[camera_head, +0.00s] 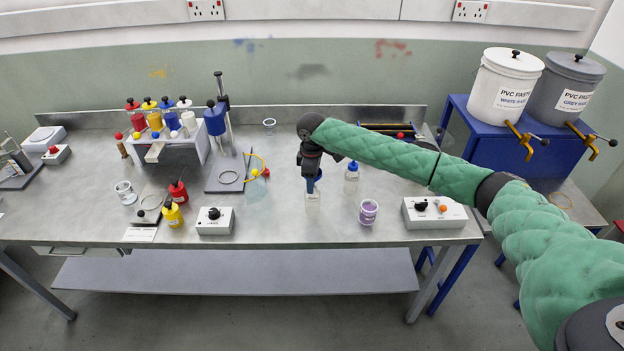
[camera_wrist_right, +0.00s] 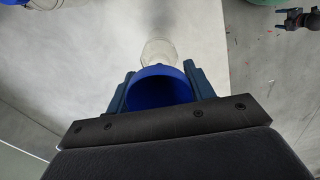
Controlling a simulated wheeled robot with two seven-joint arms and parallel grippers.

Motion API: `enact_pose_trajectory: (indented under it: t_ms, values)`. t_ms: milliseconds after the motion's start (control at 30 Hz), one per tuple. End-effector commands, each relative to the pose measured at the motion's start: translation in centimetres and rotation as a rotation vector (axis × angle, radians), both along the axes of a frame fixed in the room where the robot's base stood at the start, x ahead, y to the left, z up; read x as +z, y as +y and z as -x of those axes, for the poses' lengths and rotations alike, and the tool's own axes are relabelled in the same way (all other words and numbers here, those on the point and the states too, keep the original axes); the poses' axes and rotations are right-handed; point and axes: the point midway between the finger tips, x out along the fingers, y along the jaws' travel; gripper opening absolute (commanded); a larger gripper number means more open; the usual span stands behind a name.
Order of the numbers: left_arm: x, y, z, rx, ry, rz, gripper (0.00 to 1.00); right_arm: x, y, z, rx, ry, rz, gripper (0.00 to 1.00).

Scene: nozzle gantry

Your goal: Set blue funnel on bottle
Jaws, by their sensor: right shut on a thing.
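My right gripper (camera_head: 311,176) is shut on the blue funnel (camera_wrist_right: 160,88), which sits between its two fingers in the right wrist view. In the head view the gripper points down over a clear bottle (camera_head: 313,203), with blue showing just above the bottle. In the right wrist view the clear bottle (camera_wrist_right: 158,52) shows just beyond the funnel's rim. I cannot tell whether the funnel touches the bottle's mouth. My left gripper is not in view.
A second bottle with a blue top (camera_head: 351,173) stands close on the right. A purple-filled cup (camera_head: 368,212) and a control box (camera_head: 434,213) stand farther right. A bottle rack (camera_head: 165,145) and a stand (camera_head: 226,175) are on the left. The front middle of the bench is clear.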

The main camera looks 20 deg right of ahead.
Motion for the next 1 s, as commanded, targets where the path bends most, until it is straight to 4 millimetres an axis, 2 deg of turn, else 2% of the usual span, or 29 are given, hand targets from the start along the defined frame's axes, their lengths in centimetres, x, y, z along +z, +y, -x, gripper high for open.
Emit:
enact_pose_trajectory:
  t_ms: [1000]
  values:
    - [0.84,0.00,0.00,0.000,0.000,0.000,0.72,0.00,-0.01,-0.02,0.000,0.000,0.000,0.32]
